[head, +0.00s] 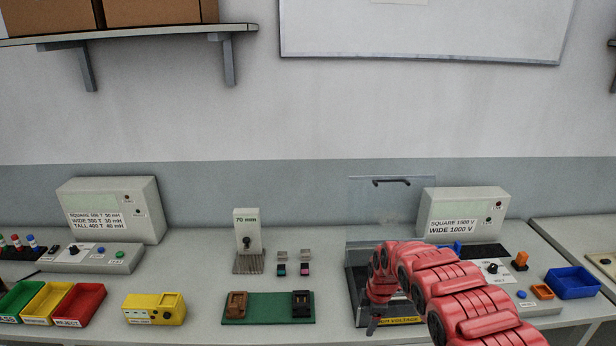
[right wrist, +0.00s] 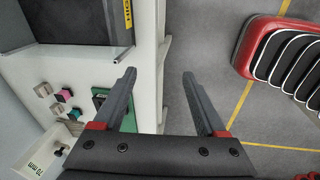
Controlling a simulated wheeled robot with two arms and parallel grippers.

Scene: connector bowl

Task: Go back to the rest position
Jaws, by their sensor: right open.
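My right arm comes in from the right in the head view, red and bent. Its gripper (head: 372,325) hangs in front of the dark high-voltage test box, near the bench's front edge. In the right wrist view my right gripper (right wrist: 159,76) is open, with nothing between its fingers; the bench edge and grey floor show beyond them. My left gripper is not in view. A green board (head: 268,308) with a brown and a black block on it lies left of my right gripper. Two small parts, one teal (head: 282,270) and one pink (head: 305,269), sit behind the board.
The test box's clear cover (head: 400,215) stands raised behind my right arm. A blue bin (head: 573,283) is at the right. A yellow device (head: 154,309) and a red reject bin (head: 80,304) are at the left. A 70 mm gauge stand (head: 246,232) stands behind.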

